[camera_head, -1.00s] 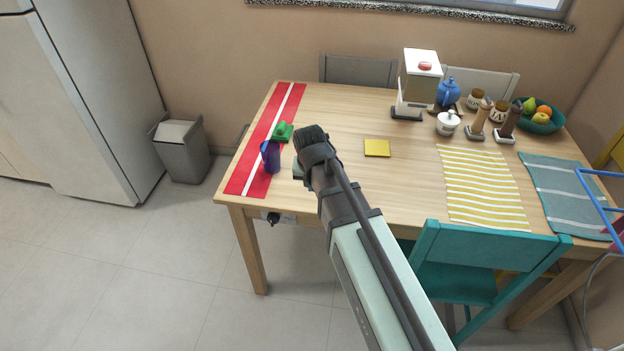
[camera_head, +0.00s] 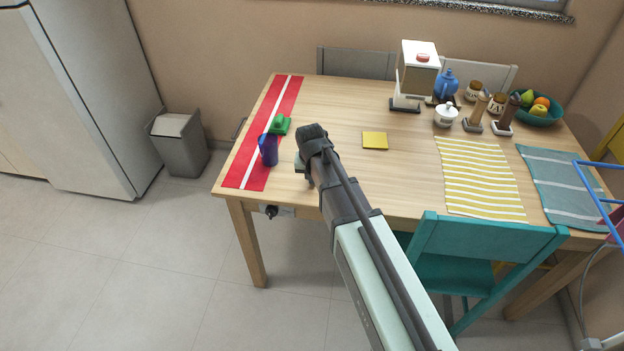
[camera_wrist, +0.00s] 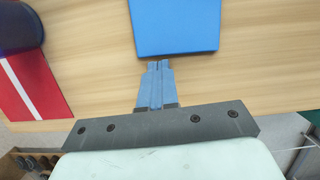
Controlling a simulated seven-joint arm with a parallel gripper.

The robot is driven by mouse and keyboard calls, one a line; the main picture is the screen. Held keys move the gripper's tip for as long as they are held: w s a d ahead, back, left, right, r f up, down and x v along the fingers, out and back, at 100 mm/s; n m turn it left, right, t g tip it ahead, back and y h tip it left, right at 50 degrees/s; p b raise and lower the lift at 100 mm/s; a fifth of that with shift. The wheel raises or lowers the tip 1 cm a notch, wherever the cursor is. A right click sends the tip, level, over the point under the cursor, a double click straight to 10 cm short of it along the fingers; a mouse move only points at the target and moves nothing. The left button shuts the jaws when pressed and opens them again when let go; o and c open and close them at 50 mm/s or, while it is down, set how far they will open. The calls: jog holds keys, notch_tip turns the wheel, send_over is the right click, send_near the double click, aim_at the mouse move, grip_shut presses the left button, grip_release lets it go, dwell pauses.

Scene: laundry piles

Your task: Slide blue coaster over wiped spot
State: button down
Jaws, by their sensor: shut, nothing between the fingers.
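The blue coaster (camera_wrist: 178,25) lies flat on the wooden table in the wrist view, cut off by the top edge. My gripper (camera_wrist: 155,66) is shut and empty, its fingertips just at the coaster's near edge. I cannot tell whether they touch it. In the head view my arm hides the coaster, and my gripper (camera_head: 303,172) is mostly hidden beside the wrist, low over the table's left part. I cannot make out a wiped spot.
A purple cup (camera_head: 269,150) and a green object (camera_head: 280,125) stand on the red runner (camera_head: 243,174) at left. A yellow coaster (camera_head: 375,141) lies right of my wrist. A striped placemat (camera_head: 480,180) lies farther right. Bare table surrounds the yellow coaster.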

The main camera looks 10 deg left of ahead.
jog(key=w, duration=1.8)
jog(key=shift+w+a, duration=0.15)
jog(key=shift+a, duration=0.2)
jog(key=shift+s, duration=0.2)
jog(key=s, duration=0.4)
jog(key=shift+s+d, duration=0.2)
jog(key=shift+s, duration=0.1)
jog(key=v, duration=0.9)
jog(key=shift+w+a+r, duration=0.2)
jog(key=shift+w+r, duration=0.1)
jog(key=shift+r, duration=0.2)
